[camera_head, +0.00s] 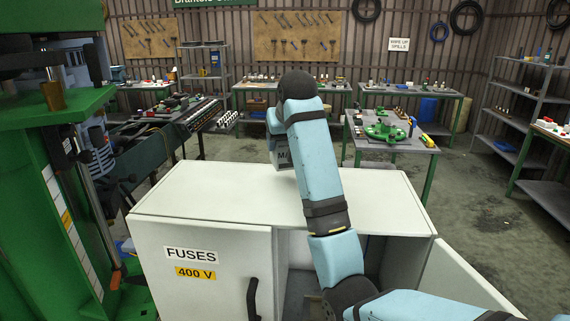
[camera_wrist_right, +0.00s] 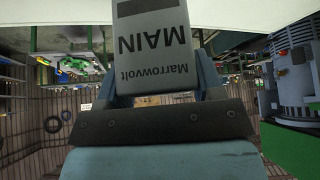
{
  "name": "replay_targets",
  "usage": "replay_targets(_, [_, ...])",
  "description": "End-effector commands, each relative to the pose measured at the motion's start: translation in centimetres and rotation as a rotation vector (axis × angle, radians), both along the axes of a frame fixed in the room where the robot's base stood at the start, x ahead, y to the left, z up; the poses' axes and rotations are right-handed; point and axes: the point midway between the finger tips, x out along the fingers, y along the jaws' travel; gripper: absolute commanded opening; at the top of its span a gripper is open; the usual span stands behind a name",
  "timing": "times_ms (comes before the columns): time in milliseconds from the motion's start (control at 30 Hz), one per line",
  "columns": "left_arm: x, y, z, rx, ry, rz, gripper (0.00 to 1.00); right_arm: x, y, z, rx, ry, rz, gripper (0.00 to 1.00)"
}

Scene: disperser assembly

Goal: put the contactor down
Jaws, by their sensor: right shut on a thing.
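The contactor (camera_wrist_right: 152,45) is a grey block marked "MAIN" and "Marrowvolt". In the wrist view my right gripper (camera_wrist_right: 157,85) is shut on it, with a finger on each side, and the lettering is upside down. In the head view the contactor (camera_head: 284,158) shows partly behind my right arm, at the back edge of the white cabinet's top (camera_head: 220,195). I cannot tell whether it touches the top. My right forearm hides most of the right gripper (camera_head: 273,128) there. My left gripper is not in view.
The cabinet's front has a "FUSES 400 V" door (camera_head: 205,275), shut, and an open compartment (camera_head: 300,275) with its door (camera_head: 465,280) swung out right. A green machine (camera_head: 50,200) stands close on the left. The cabinet top looks clear. Workbenches (camera_head: 395,145) stand behind.

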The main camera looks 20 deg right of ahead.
Motion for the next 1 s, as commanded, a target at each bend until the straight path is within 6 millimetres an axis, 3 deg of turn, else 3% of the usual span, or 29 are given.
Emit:
replay_targets(100, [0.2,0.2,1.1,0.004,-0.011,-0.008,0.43,0.0,0.0,-0.9,0.001,-0.002,0.001,0.28])
replay_targets(500, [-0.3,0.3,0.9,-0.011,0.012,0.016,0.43,0.0,0.0,-4.9,0.000,-0.002,0.000,0.28])
replay_targets(867, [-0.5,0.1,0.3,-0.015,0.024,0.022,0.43,0.0,0.0,-5.4,0.000,-0.003,0.000,0.28])
replay_targets(900, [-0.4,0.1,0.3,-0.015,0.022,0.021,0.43,0.0,0.0,-5.4,0.000,-0.002,0.000,0.68])
replay_targets(1000, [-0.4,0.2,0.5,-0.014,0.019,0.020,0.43,0.0,0.0,-5.4,0.000,-0.001,0.000,0.87])
